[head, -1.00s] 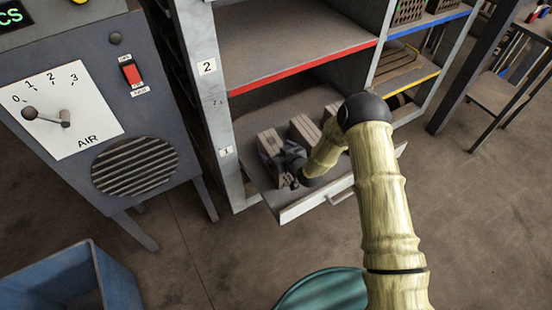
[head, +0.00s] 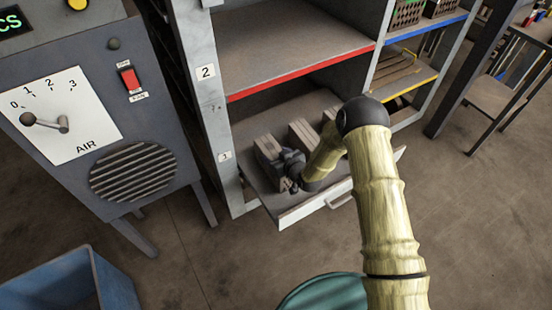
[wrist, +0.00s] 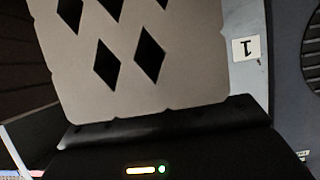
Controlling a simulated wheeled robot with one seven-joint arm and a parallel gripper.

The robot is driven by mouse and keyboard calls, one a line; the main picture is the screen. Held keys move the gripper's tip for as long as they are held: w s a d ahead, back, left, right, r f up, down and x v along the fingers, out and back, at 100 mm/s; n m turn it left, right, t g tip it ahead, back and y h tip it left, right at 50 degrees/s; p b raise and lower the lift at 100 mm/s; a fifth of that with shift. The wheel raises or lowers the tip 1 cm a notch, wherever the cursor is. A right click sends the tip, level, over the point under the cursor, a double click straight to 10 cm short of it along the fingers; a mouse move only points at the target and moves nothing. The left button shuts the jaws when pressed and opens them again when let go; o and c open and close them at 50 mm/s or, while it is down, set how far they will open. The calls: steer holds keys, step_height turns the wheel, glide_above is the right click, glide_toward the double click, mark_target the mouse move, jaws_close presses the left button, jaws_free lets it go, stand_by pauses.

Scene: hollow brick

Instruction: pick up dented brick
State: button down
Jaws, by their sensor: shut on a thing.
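My gripper (head: 291,176) is in the open drawer (head: 316,205) of the shelf unit, shut on the leftmost brick (head: 268,149). In the wrist view this brick (wrist: 190,72) fills the upper middle as a grey-brown face with several dark diamond-shaped holes and small nicks along its edges. The dark gripper body (wrist: 160,140) lies right against the brick's lower edge. Its fingertips are hidden. I cannot tell from these views whether this is the dented brick. A second brick (head: 303,134) stands to its right, and a third (head: 330,114) is partly behind my arm.
The red-edged shelf (head: 300,40) hangs above the drawer. The shelf's left post (head: 224,150) is close to the held brick, with the grey air machine (head: 140,150) beyond it. A blue bin (head: 75,280) and a green round object (head: 325,290) are in front.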

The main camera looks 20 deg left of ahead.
step_height(320, 180, up, 10)
steer(key=shift+p, duration=0.45)
steer(key=shift+w+r, duration=0.1)
steer(key=shift+r, duration=0.1)
stand_by(0.3)
